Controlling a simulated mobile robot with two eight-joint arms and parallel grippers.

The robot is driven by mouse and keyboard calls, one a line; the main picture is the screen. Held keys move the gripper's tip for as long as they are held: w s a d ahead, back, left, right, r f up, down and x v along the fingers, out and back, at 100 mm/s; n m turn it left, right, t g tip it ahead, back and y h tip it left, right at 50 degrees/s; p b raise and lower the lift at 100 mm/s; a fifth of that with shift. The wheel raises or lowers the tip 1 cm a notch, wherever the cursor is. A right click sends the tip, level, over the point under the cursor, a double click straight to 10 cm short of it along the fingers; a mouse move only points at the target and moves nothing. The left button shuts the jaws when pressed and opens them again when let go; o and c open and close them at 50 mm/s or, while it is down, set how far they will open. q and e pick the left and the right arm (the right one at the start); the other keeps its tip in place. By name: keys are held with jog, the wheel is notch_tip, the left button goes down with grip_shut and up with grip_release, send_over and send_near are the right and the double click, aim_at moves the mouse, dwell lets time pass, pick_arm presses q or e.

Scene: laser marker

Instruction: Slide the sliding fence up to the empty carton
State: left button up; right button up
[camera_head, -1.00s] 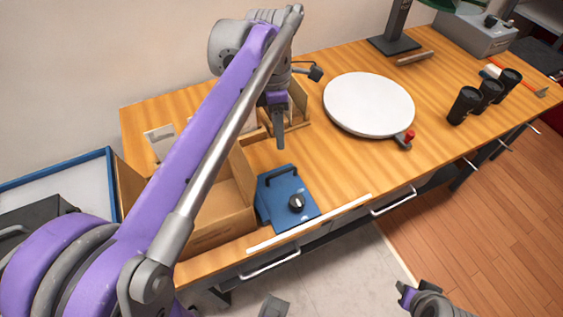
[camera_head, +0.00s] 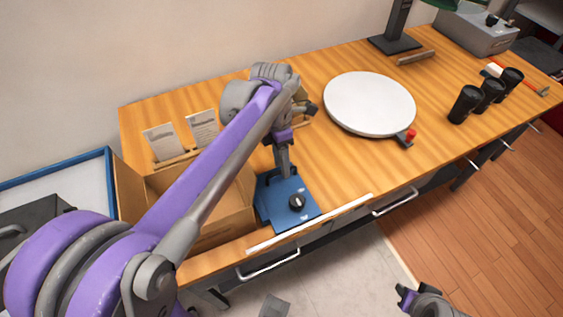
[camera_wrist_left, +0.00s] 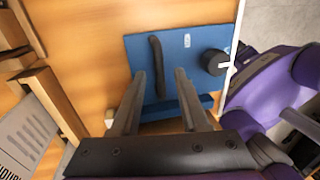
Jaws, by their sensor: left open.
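The blue sliding fence (camera_head: 275,210), with a black handle and a black knob, lies on the table near the front edge. It also shows in the left wrist view (camera_wrist_left: 190,45). The open cardboard carton (camera_head: 218,231) stands just left of it; I cannot tell whether they touch. The visible part of its inside is bare; my left arm hides the rest. My left gripper (camera_head: 286,172) is open, above the fence at its handle. In the wrist view its fingers (camera_wrist_left: 160,76) lie on either side of the black handle (camera_wrist_left: 157,66). My right gripper (camera_head: 404,296) is low at bottom right, off the table.
Two printed cards (camera_head: 203,129) stand behind the carton. A wooden holder (camera_wrist_left: 52,100) is near my left gripper. A white round turntable (camera_head: 369,103) with a red knob stands to the right. Black cups (camera_head: 465,104) are farther right. A white strip (camera_head: 312,222) runs along the front edge.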

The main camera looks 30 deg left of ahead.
pick_arm(q)
jog(key=shift+f, duration=0.15)
grip_shut()
dwell(1.4)
